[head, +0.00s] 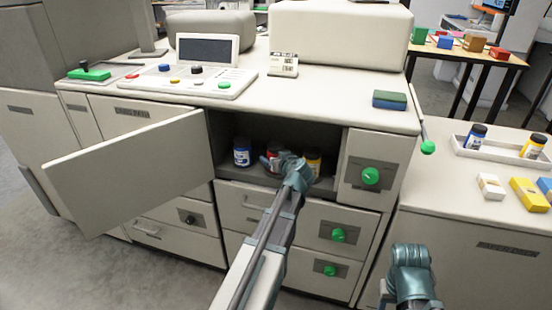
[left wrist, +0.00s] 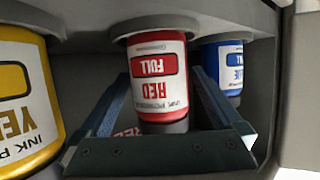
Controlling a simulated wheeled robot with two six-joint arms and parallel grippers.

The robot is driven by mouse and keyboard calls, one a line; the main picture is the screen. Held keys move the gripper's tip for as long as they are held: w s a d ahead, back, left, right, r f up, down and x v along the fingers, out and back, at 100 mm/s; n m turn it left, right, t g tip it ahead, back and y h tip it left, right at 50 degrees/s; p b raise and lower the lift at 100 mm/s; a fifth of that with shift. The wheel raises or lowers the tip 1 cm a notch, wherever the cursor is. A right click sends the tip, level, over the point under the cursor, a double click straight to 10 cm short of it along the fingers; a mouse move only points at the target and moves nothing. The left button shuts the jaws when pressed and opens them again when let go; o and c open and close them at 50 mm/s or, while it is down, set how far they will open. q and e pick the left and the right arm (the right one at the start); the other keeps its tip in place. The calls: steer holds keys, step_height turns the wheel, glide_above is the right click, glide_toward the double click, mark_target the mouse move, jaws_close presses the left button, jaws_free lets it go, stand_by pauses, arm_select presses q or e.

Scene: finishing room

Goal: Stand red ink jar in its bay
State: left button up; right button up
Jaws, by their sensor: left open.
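The red ink jar (head: 271,152) stands in the open cabinet bay (head: 232,125), between a blue jar (head: 241,152) and a yellow jar (head: 313,162). The left wrist view is upside down and shows the red jar (left wrist: 160,75) with its label reading RED FULL, the same way up as its neighbours. My left gripper (head: 285,163) reaches into the bay and partly hides the red jar in the head view. Its fingers are open, one on each side of the red jar; I cannot tell whether they touch it. My right gripper (head: 410,258) is at the lower right, apart from the jars.
The cabinet door (head: 130,170) stands swung open on the left. A drawer front with a green knob (head: 370,176) is right of the bay. A tray (head: 500,152) with a blue and a yellow jar is on the right counter, beside small boxes.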

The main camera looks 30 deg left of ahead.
arm_select(q)
steer(key=p+v, duration=0.4)
steer(key=v, duration=0.8)
steer(key=s+d+f+m+g+h, duration=0.3)
steer(key=s+d, duration=0.3)
steer(key=d, duration=0.3)
steer(key=s+d+f+m+g+h, duration=0.3)
steer(key=s+d+f+m, duration=0.3)
steer(key=d, duration=0.4)
steer(key=s+d+f+m+g+h, duration=0.2)
steer(key=s+d+f+m+h, duration=0.1)
steer(key=s+d, duration=0.5)
steer(key=shift+s+d+f+m+g, duration=0.2)
steer(key=shift+d+f+m+g, duration=0.2)
steer(key=shift+d+f+m, duration=0.4)
steer(key=shift+r, duration=0.1)
